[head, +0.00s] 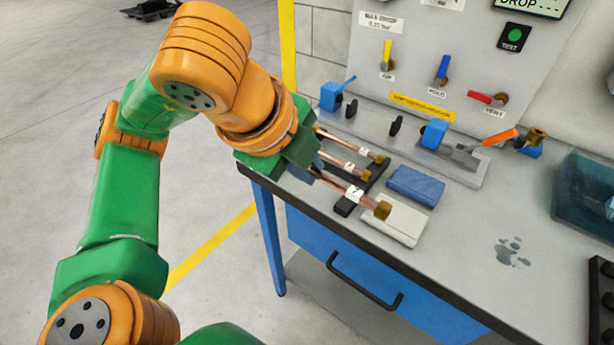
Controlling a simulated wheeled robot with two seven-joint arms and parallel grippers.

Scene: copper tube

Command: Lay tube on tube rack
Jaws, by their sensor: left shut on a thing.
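Three copper tubes with brass end fittings and white number tags lie side by side at the left end of the bench: a far tube (345,144), a middle tube (335,161) and a near tube (340,185). The black tube rack (374,174) shows partly beneath them. My left gripper (312,173) is over the left ends of the tubes, its fingers mostly hidden by its own body. It appears shut on the near tube, whose brass end sticks out over a white pad (405,222). Whether this tube touches the rack I cannot tell. My right gripper is out of view.
A blue block (415,186) lies right of the tubes. Behind is a fixture rail (465,168) with blue clamps and an orange-handled lever (500,137), below a valve panel (430,60). A teal clear bin (585,195) stands right.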

